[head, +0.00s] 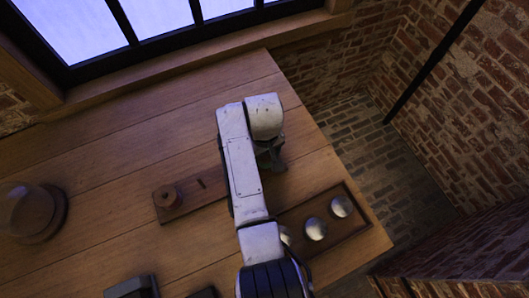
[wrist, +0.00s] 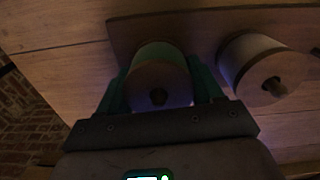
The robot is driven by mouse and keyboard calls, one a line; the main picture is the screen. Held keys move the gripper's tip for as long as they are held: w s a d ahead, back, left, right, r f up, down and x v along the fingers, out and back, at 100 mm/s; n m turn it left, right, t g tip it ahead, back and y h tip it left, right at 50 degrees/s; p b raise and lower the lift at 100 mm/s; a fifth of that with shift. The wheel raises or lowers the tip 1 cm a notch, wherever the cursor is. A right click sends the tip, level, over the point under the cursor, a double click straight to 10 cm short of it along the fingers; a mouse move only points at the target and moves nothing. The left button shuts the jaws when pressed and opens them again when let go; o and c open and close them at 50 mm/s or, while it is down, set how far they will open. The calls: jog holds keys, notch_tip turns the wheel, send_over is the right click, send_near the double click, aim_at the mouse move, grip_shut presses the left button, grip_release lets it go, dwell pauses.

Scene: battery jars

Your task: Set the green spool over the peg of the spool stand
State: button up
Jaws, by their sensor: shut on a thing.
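My gripper (wrist: 160,92) is shut on the green spool (wrist: 156,50), with a teal finger on each side of it. The spool's round wooden end (wrist: 158,84) faces the wrist camera and has a dark hole in its middle. The spool is at the left end of the spool stand (wrist: 125,32), a dark wooden board. I cannot tell whether a peg is inside it or whether it touches the board. In the head view my arm hides the spool and part of the stand (head: 214,190).
A tray (head: 330,245) with silvery domes lies right of my arm. A round brown object (head: 33,212) and a dark box (head: 132,287) are left.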

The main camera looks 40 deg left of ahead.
jog(key=o, duration=1.2)
notch_tip(320, 180, up, 11)
jog(key=shift+f, duration=0.1)
